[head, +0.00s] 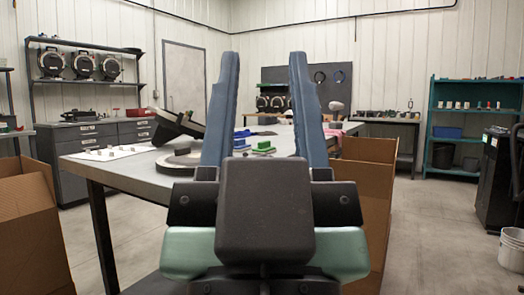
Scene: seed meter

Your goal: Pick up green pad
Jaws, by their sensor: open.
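The green pad (263,147) is a small piece lying on the grey workbench (135,176). In the head view it shows in the gap between my gripper's two fingers. My gripper (264,57) is open, with two long blue fingers pointing up in the picture and nothing between them. The bench is farther off, beyond the fingers. The dark body of my gripper hides part of the near bench and floor.
Blue pieces (241,134) lie beside the green pad. A round grey disc (178,163) and a tilted dark part (180,124) are to the left. Open cardboard boxes stand at left (32,230) and right (366,190) of the bench.

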